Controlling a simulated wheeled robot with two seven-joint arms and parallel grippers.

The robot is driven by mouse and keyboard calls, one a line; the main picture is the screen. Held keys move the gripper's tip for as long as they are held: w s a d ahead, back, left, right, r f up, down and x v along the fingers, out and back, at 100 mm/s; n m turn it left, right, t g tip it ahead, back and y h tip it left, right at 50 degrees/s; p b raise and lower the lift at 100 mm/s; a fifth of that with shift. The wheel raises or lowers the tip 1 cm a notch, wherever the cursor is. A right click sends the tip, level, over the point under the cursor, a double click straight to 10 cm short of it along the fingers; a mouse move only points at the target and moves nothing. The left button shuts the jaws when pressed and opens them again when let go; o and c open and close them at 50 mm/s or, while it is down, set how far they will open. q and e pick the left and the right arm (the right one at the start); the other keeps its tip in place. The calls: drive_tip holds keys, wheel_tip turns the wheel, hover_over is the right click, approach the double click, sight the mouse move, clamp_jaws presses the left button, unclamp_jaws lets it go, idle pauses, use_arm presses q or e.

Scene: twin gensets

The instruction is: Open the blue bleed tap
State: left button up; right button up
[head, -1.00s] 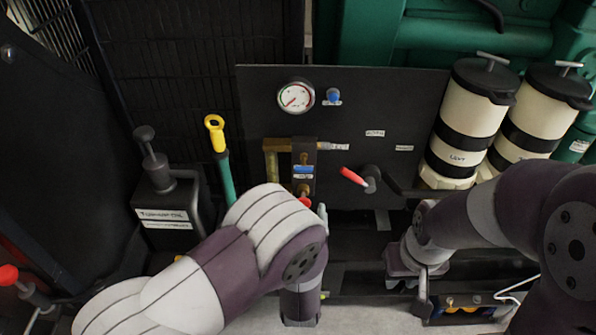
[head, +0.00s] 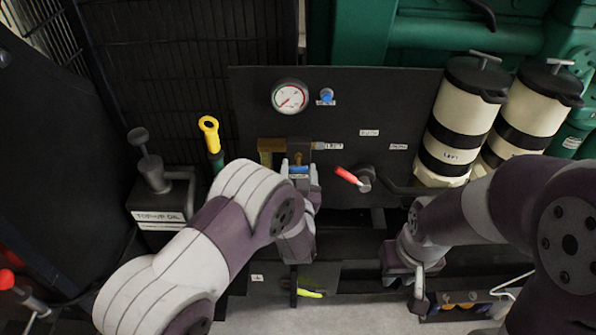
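The blue bleed tap (head: 299,170) is a small blue handle on a brass fitting on the black panel, below the pressure gauge. My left gripper (head: 299,173) is right at it, pointing up and away from me. Its pale fingers stand on either side of the blue handle and look open. I cannot tell if they touch it. The lower part of the fitting is hidden behind the gripper. My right gripper (head: 420,297) hangs low at the right, away from the tap, and I cannot see its finger gap.
A round gauge (head: 290,96) and a blue knob (head: 326,95) sit higher on the panel (head: 400,105). A red-handled lever (head: 346,175) is close to the right of my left gripper.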

use_arm(q)
drive_tip(key=shift+c, duration=0.7)
drive_tip(key=shift+a, duration=0.1)
drive_tip(key=shift+f+n+b, duration=0.2)
drive_tip(key=shift+n+b, duration=0.8)
drive_tip(key=shift+n, duration=0.3)
drive_tip(key=n+b, duration=0.4)
drive_tip(key=n, duration=0.1)
drive_tip(key=shift+f, duration=0.15)
drive_tip(key=n+b, duration=1.4)
drive_tip(key=b, duration=0.2)
drive_tip(key=shift+f, duration=0.2)
drive_tip(key=shift+r+n+b, duration=0.2)
drive_tip(key=shift+n+b, duration=0.6)
drive_tip(key=shift+b, duration=0.3)
